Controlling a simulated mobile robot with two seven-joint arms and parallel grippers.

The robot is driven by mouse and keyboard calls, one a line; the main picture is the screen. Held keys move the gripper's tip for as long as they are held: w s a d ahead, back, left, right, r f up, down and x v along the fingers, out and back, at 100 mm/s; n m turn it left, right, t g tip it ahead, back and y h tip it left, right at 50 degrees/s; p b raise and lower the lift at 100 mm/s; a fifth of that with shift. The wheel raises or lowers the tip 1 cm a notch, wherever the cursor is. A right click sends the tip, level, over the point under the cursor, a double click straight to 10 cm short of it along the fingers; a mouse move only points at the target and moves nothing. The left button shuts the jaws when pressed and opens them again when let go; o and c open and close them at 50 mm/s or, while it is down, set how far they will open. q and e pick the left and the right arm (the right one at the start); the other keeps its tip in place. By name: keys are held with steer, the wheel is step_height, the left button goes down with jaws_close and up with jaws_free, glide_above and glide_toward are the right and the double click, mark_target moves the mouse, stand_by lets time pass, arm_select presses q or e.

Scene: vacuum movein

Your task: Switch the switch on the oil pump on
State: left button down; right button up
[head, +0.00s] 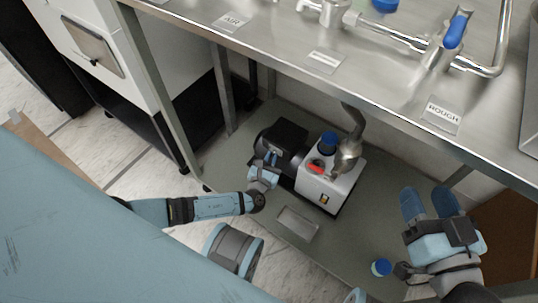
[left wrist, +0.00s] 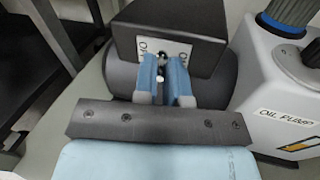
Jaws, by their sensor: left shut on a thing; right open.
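The oil pump (head: 340,187) stands on the lower shelf under the steel bench, a white body with a black motor part (head: 284,137). In the left wrist view its white side with the "OIL PUMP" label shows at the right (left wrist: 285,112). The switch (left wrist: 160,79) is a small light toggle on the motor's black box, below a white on/off plate (left wrist: 165,50). My left gripper (head: 270,160) is at the motor, its blue fingers (left wrist: 162,75) shut around the toggle, which they partly hide. My right gripper (head: 428,204) is open and empty, right of the pump.
A metal pipe (head: 349,150) runs from the pump up to the bench. The bench top (head: 290,50) with valves overhangs the pump. A steel leg (head: 224,88) stands to the left.

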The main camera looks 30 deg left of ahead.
arm_select(q)
steer(key=shift+d+n+y, duration=0.2)
steer(key=shift+n+y, duration=0.4)
steer(key=shift+y, duration=0.3)
arm_select(e)
steer(key=shift+s+f, duration=0.1)
steer(key=shift+f, duration=0.05)
arm_select(q)
steer(key=shift+y, duration=0.3)
arm_select(e)
steer(key=shift+a, duration=0.1)
arm_select(q)
steer(key=c, duration=1.2)
jaws_free()
arm_select(e)
steer(key=shift+s, duration=0.1)
